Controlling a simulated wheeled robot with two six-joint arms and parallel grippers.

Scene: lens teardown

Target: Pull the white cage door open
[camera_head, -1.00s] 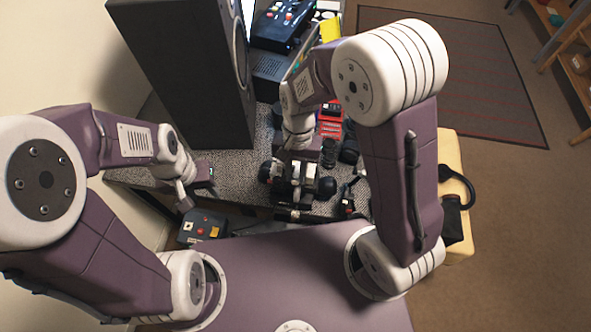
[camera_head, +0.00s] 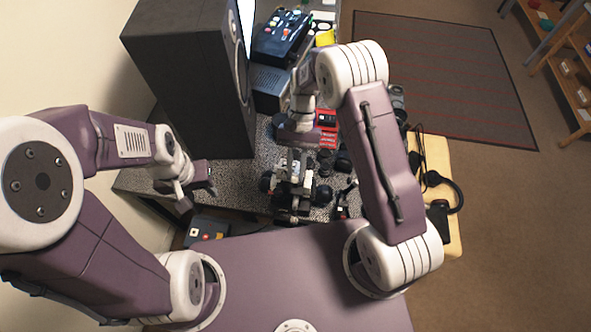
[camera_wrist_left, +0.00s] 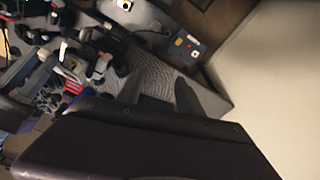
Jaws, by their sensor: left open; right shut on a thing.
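No white cage door can be made out clearly. A dark assembly with black round parts (camera_head: 323,194) and small pale pieces stands at the front of the speckled table top (camera_head: 243,180). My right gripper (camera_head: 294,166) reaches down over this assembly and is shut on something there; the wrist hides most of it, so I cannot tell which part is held. My left gripper (camera_head: 207,178) is open and empty near the table's left end, apart from the assembly. Its two spread fingers (camera_wrist_left: 158,95) show in the left wrist view with only table top between them.
A tall black speaker (camera_head: 185,80) stands at the back left. Red boxes (camera_head: 327,130) and a dark device with coloured buttons (camera_head: 282,35) lie behind the assembly. A control box (camera_head: 207,232) sits low at the front left. A yellow padded surface (camera_head: 437,165) is at the right.

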